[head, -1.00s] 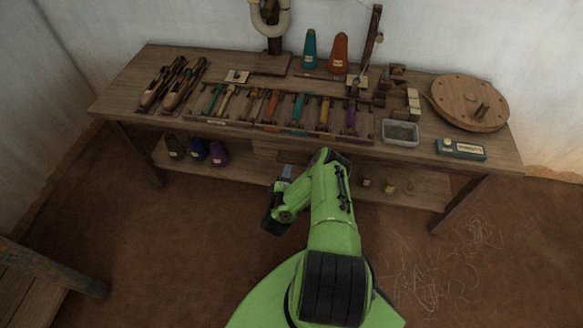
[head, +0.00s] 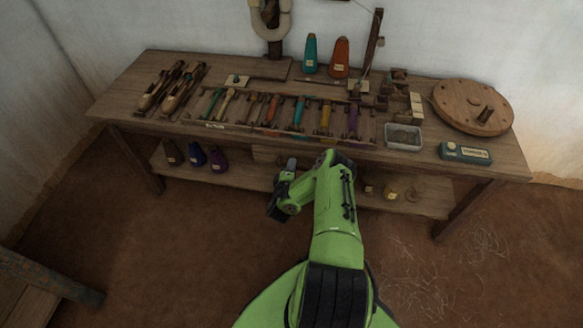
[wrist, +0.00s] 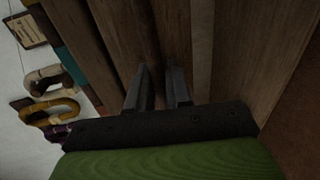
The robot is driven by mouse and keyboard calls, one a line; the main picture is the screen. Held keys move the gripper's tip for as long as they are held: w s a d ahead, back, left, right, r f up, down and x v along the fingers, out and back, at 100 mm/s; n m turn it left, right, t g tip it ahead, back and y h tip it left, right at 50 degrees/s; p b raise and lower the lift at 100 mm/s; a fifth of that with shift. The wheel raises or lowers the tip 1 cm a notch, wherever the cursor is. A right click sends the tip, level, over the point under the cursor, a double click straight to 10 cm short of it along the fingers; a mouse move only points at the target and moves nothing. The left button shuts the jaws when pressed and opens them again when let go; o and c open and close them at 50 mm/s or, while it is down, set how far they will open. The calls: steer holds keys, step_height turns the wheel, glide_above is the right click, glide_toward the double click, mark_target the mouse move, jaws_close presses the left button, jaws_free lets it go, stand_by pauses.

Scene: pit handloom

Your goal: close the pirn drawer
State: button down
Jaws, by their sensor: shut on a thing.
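The pirn drawer (head: 265,154) is under the front edge of the wooden bench, partly hidden behind my arm. Its brown front shows just left of my wrist; how far it stands out is hard to tell. My gripper (head: 290,163) is at the drawer front, below the bench top. In the wrist view my gripper (wrist: 160,85) has its two dark fingers a little apart, against brown wooden boards, shut on a part of the drawer. The gripped part is too dark to make out.
The bench top (head: 125,100) holds a rack of coloured pirns (head: 299,112), shuttles (head: 172,88), a grey tray (head: 403,137) and a round wooden disc (head: 473,105). The floor in front is mostly clear.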

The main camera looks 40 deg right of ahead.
steer(key=shift+w+d+r+p, duration=0.1)
steer(key=shift+w+d+p, duration=0.3)
steer(key=shift+w+d, duration=0.25)
steer(key=shift+s+d, duration=0.1)
steer(key=c, duration=1.2)
jaws_free()
steer(key=p+v, duration=0.7)
steer(key=v, duration=0.8)
steer(key=shift+s+a, duration=0.1)
steer(key=shift+a, duration=0.25)
